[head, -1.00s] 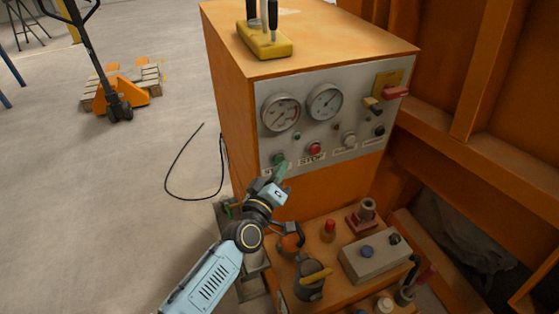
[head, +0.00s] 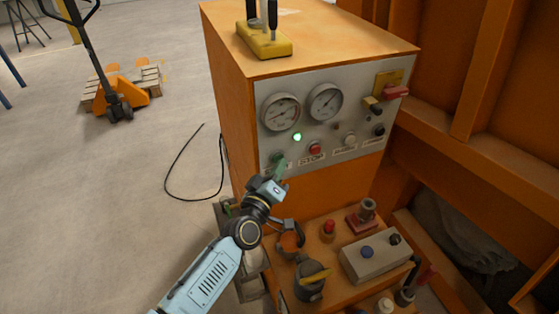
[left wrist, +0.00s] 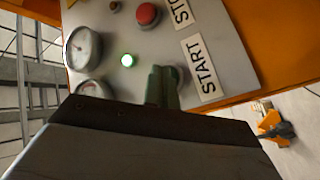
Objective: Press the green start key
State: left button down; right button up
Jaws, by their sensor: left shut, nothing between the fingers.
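The green start key (head: 277,158) is at the lower left of the grey panel (head: 330,125) on the orange cabinet. My left gripper (head: 282,168) is shut and empty, its tips at the key and partly covering it. In the left wrist view the shut fingers (left wrist: 162,88) reach to the panel beside the START label (left wrist: 200,68); the key is mostly hidden behind them, so contact is hard to tell. A green lamp (head: 297,137) above the key is lit; it also glows in the left wrist view (left wrist: 127,60). My right gripper is not in view.
The red stop button (head: 315,148) sits right of the key, with two gauges (head: 281,112) above. Below the panel, an orange ledge carries a grey box (head: 376,258), a red button (head: 328,228) and levers. Open floor lies left, with a pallet truck (head: 118,100).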

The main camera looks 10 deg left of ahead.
pick_arm(q)
jog(key=shift+s+d+p, duration=0.4)
jog(key=shift+s+d, duration=0.1)
jog(key=shift+s, duration=0.25)
jog(key=shift+s, duration=0.1)
jog(key=s+d+p, duration=0.1)
jog(key=s, duration=0.1)
jog(key=s+d, duration=0.1)
jog(key=s, duration=0.1)
jog(key=shift+d+p, duration=0.4)
dwell(0.5)
